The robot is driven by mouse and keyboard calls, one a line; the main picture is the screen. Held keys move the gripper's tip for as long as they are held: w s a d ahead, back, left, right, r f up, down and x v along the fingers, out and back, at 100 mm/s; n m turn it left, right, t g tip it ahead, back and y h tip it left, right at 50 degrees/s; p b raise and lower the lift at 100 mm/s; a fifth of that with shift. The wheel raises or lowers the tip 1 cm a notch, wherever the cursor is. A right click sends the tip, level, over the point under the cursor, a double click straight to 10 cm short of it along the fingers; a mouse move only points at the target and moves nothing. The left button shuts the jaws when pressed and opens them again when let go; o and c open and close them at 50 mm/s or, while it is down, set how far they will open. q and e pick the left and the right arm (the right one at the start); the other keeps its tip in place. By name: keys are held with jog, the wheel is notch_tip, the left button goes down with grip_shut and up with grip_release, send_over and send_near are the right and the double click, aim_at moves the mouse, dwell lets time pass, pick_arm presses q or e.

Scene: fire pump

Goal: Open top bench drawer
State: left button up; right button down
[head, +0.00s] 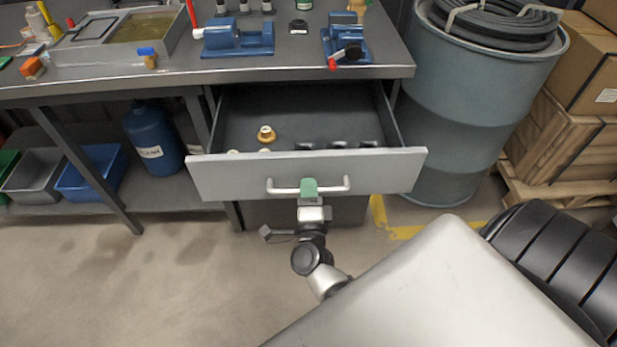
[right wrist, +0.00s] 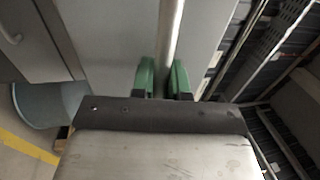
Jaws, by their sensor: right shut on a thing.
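The top bench drawer (head: 225,176) is pulled well out from under the bench in the head view. Its inside shows, with a brass-coloured fitting (head: 266,134) and several dark pieces near the front wall. My right gripper (head: 309,187) is shut on the drawer's bar handle (head: 335,187) near the handle's middle. In the right wrist view the green fingers (right wrist: 162,80) stand on both sides of the handle bar (right wrist: 170,35). My left gripper does not show.
The grey workbench (head: 300,68) carries blue vises (head: 238,38) and a metal tray (head: 110,38). A blue-grey drum (head: 480,100) with coiled hose stands right of the drawer. Boxes on a pallet (head: 560,150) stand farther right. The floor (head: 180,270) in front is clear.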

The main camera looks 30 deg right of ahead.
jog(key=c, duration=1.1)
grip_release()
jog(key=shift+c, duration=0.2)
jog(key=v, duration=1.1)
